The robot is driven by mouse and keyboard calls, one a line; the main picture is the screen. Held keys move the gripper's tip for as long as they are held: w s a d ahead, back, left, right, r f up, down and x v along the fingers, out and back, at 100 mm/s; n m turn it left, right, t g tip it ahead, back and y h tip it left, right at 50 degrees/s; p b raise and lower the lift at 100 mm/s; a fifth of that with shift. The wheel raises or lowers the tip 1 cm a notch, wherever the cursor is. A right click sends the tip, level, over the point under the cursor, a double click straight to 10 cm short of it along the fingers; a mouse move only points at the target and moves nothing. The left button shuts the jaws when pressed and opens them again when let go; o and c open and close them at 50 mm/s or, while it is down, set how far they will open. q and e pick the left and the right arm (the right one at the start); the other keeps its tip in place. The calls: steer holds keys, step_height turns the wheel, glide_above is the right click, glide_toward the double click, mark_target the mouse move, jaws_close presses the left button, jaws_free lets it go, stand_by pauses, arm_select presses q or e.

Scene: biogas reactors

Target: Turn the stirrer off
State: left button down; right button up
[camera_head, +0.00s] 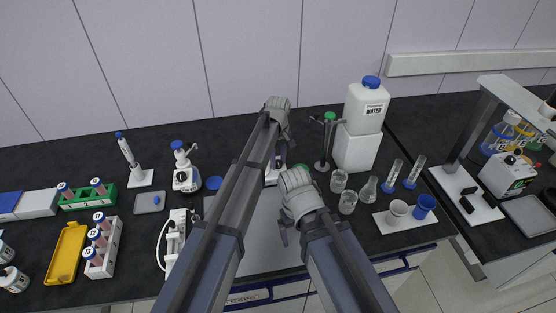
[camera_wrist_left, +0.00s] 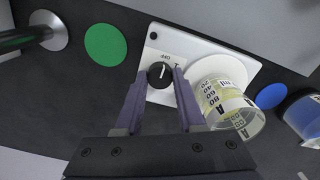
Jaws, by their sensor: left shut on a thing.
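The stirrer (camera_wrist_left: 230,60) is a white box with a round white plate, below my left gripper (camera_wrist_left: 161,82) in the left wrist view. Its black knob (camera_wrist_left: 158,77) sits between the two purple fingers, which are shut on it. The knob's white mark points up in this view, near the printed OFF. A clear beaker marked A (camera_wrist_left: 228,105) stands on the plate. In the head view the stirrer (camera_head: 271,178) is mostly hidden by my left arm. My right gripper (camera_head: 284,233) hangs over the grey area at the front; its opening is unclear.
A green disc (camera_wrist_left: 106,45) and a metal stand base (camera_wrist_left: 48,30) lie beside the stirrer. A blue disc (camera_wrist_left: 271,96) is on the other side. In the head view, glass beakers (camera_head: 348,202) and a water canister (camera_head: 365,107) stand to the right, and a pipette stand (camera_head: 186,178) to the left.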

stand_by(0.4)
arm_select(q)
steer(key=c, duration=0.5)
jaws_free()
